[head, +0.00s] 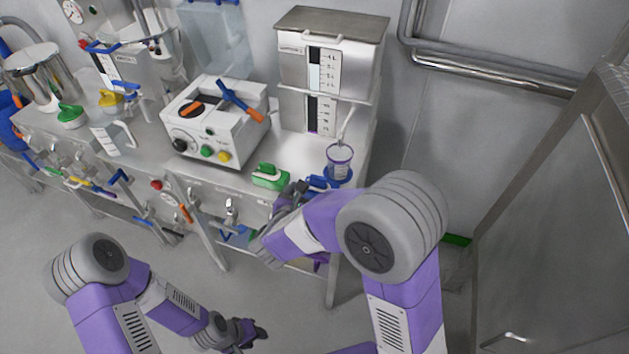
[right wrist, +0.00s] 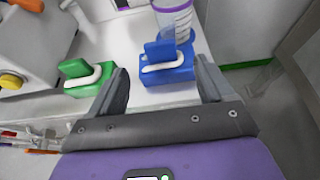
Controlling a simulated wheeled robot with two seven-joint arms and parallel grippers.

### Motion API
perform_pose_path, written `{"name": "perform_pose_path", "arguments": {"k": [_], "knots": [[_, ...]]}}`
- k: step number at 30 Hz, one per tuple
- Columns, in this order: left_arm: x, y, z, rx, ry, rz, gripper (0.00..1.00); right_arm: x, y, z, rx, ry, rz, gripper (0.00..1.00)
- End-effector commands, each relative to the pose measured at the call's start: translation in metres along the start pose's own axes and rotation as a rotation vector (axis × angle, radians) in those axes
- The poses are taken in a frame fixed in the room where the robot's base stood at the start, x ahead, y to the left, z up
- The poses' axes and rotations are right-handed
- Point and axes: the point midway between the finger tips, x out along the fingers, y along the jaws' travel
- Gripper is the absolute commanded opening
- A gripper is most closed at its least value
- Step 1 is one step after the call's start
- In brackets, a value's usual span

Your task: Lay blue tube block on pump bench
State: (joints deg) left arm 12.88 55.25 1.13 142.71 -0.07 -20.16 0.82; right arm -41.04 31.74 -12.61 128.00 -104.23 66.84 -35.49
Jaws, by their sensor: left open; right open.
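The blue tube block (right wrist: 165,70), with a pale tube looped over it, sits on the steel bench top (right wrist: 150,93) near the front edge. It shows partly behind my arm in the head view (head: 318,182). My right gripper (right wrist: 162,68) is open, with one finger on each side of the blue block; I cannot tell whether they touch it. In the head view my right gripper (head: 291,198) is at the bench's front edge. My left gripper (head: 257,332) is low over the floor, away from the bench, open and empty.
A similar green block (head: 270,177) stands left of the blue one. A clear cup with a purple rim (head: 340,158) stands right behind it. A white pump unit (head: 213,120) and a steel tank with level gauges (head: 330,70) stand further back. Valves line the bench front.

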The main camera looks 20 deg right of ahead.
Motion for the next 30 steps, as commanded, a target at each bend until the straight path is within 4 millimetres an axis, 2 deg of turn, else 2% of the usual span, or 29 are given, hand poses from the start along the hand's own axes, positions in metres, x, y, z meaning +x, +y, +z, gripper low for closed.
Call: {"name": "perform_pose_path", "arguments": {"k": [1,6,8,11,14,16,18,21,25,28,30], "knots": [[-0.004,0.002,0.0,0.0,0.0,0.0,0.43,-0.011,0.0,0.002,-0.001,-0.001,0.002,0.81],[-0.008,0.003,0.0,0.0,0.0,0.0,0.43,-0.031,0.0,0.001,-0.001,-0.001,0.001,0.81],[-0.009,0.003,0.0,0.0,0.0,0.0,0.43,-0.033,-0.002,-0.002,0.001,0.007,-0.004,0.81],[-0.009,0.003,0.0,0.0,0.0,0.0,0.43,-0.028,-0.013,-0.023,0.024,0.085,-0.048,0.81],[-0.009,0.003,0.0,0.0,0.0,0.0,0.43,-0.017,-0.043,-0.078,0.103,0.286,-0.165,0.81],[-0.008,0.003,0.0,0.0,0.0,0.0,0.43,-0.017,-0.072,-0.134,0.219,0.489,-0.3,0.81],[-0.008,0.003,0.0,0.0,0.0,0.0,0.43,-0.031,-0.096,-0.19,0.386,0.696,-0.466,0.81],[-0.008,0.003,0.0,0.0,0.0,0.0,0.43,-0.062,-0.114,-0.253,0.684,0.935,-0.726,0.81],[-0.009,0.003,0.0,0.0,0.0,0.0,0.43,-0.096,-0.109,-0.306,1.153,1.112,-1.086,0.81],[-0.009,0.003,0.0,0.0,0.0,0.0,0.43,-0.101,-0.097,-0.328,1.542,1.12,-1.349,0.81],[-0.009,0.003,0.0,0.0,0.0,0.0,0.43,-0.095,-0.093,-0.337,1.794,1.062,-1.501,0.81]]}}
